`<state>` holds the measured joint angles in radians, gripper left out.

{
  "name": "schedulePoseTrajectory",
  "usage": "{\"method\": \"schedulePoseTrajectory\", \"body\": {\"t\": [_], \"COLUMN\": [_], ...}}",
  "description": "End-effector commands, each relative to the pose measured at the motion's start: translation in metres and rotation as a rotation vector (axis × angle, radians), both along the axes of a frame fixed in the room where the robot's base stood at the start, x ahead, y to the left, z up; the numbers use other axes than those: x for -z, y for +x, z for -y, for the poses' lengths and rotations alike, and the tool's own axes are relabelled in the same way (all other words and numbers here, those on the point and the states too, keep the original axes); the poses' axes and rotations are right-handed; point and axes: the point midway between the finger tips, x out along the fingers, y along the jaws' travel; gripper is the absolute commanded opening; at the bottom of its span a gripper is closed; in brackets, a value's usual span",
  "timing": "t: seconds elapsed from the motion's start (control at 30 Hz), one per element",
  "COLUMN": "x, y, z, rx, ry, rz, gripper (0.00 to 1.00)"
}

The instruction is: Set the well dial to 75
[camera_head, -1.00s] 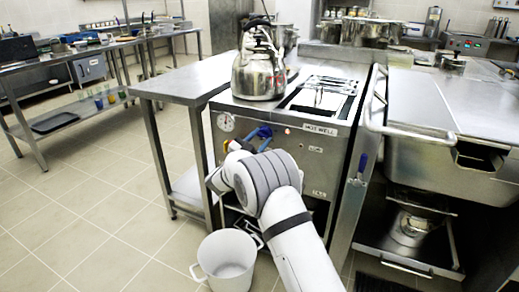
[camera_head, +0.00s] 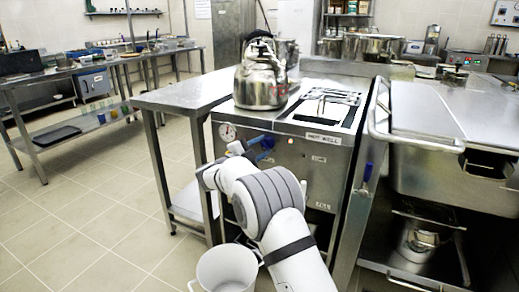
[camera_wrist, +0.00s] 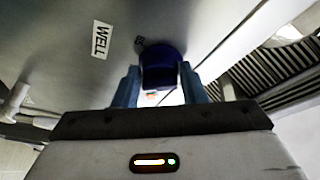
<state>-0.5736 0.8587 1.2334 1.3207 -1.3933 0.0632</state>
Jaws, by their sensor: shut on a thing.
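The blue well dial (camera_wrist: 160,70) sits on the steel front panel, with a white WELL label (camera_wrist: 101,39) beside it in the wrist view. My gripper (camera_wrist: 160,88) is shut on the dial, with one pale blue finger on each side. A second small dark marking next to the dial is partly covered, and no number or pointer is readable. In the head view my gripper (camera_head: 262,151) is at the upper front of the hot well unit (camera_head: 323,165), where my wrist partly hides the dial.
A round gauge (camera_head: 227,131) is left of my gripper on the panel. A steel kettle (camera_head: 261,82) stands on top. A white bucket (camera_head: 227,270) is on the floor below my arm.

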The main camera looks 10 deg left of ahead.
Motion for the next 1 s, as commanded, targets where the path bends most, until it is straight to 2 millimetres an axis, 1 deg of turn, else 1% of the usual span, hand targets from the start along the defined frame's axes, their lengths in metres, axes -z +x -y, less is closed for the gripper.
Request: {"method": "schedulePoseTrajectory", "body": {"t": [0.03,0.4,0.43,0.63,0.67,0.87,1.0], "x": [-0.0043,-0.0048,-0.0049,-0.0033,-0.0030,-0.0017,-0.0012], "y": [0.0004,0.0006,0.0007,0.0005,0.0005,0.0004,-0.0056], "z": [-0.0030,-0.0025,-0.0024,-0.0012,-0.0010,-0.0001,-0.0061], "rx": [-0.009,-0.009,-0.008,-0.004,-0.004,-0.002,-0.003], "ry": [0.004,0.006,0.005,0.005,0.005,0.005,0.005], "rz": [0.008,0.009,0.009,0.007,0.006,0.004,0.003], "gripper": [0.15,0.15,0.40,0.56,0.58,0.58,0.58]}}
